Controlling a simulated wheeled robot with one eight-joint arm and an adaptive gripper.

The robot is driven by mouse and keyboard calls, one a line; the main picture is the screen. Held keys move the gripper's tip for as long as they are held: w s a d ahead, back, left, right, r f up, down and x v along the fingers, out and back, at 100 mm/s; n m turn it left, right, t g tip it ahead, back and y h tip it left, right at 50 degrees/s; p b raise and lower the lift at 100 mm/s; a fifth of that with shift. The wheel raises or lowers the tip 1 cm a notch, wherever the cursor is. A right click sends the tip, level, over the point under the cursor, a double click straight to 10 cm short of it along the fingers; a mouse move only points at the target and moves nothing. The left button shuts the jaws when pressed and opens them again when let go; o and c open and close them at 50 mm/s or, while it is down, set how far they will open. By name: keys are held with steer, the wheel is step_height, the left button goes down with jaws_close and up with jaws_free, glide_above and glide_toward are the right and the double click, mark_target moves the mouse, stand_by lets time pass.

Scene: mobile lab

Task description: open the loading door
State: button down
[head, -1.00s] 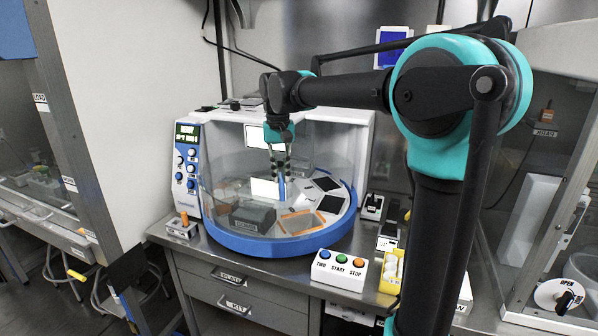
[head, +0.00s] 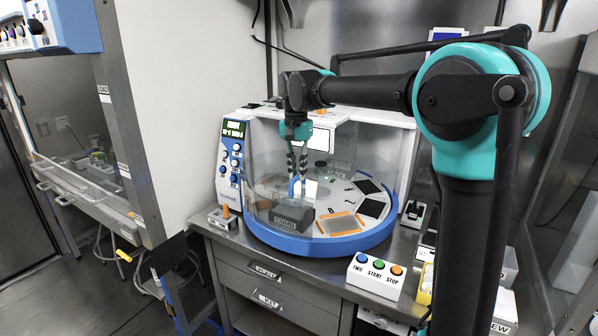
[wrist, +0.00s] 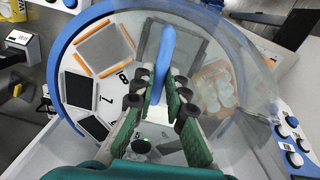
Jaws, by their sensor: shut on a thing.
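The loading door (head: 266,172) is a curved clear panel on the front of a white and blue round machine. It stands partly open, covering the left of the turntable (head: 345,212), while the right side shows bare. Its upright blue handle (head: 295,188) also shows in the wrist view (wrist: 165,48). My gripper (head: 297,172) reaches down from above, shut on the handle. In the wrist view, my green fingers (wrist: 160,90) flank the handle. The exact finger contact is partly hidden.
Dark and orange-framed slots sit on the turntable. A dark grey block (head: 290,214) stands behind the door. A button box (head: 376,275) stands on the bench in front. A control panel (head: 232,155) borders the machine's left side.

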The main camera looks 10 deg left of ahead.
steer(key=shift+w, duration=0.1)
steer(key=c, duration=1.5)
jaws_free()
steer(key=shift+c, duration=0.2)
steer(key=shift+r, duration=0.15)
step_height(320, 180, up, 12)
